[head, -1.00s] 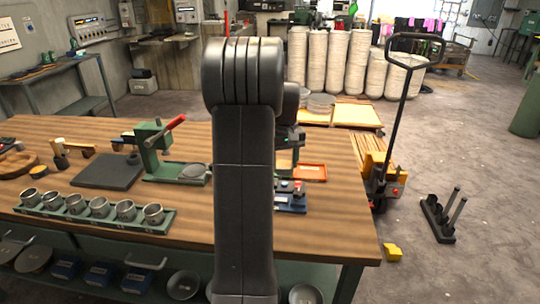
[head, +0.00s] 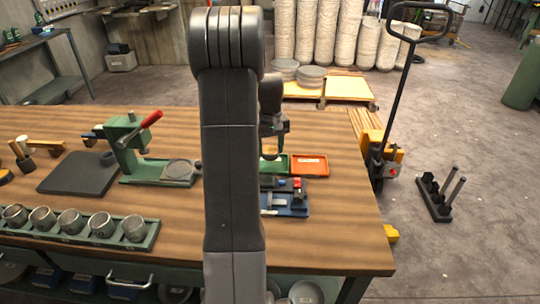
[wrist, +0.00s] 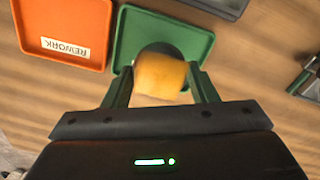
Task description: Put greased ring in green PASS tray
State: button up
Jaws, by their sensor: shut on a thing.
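My gripper (wrist: 158,82) is shut on the greased ring (wrist: 160,75), which looks amber-yellow and sits between the two green fingers. The green PASS tray (wrist: 195,42) lies beyond and below the ring in the wrist view. The ring overlaps its near edge there, and its height above the tray cannot be told. A dark round shape shows just behind the ring. In the head view the green tray (head: 277,167) is partly hidden by my arm, and my gripper (head: 270,152) is just over it, small and partly hidden.
A blue fixture (head: 293,208) stands nearer. A green press with a red lever (head: 128,140) and a rack of metal cups (head: 75,228) are at left. The table's right end is clear.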

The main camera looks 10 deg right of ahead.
aim_at(270, 152)
jog(key=shift+f, duration=1.75)
jog(key=shift+f, duration=0.1)
jog(key=o, duration=1.2)
notch_tip(270, 152, up, 12)
jog(key=shift+r, duration=0.15)
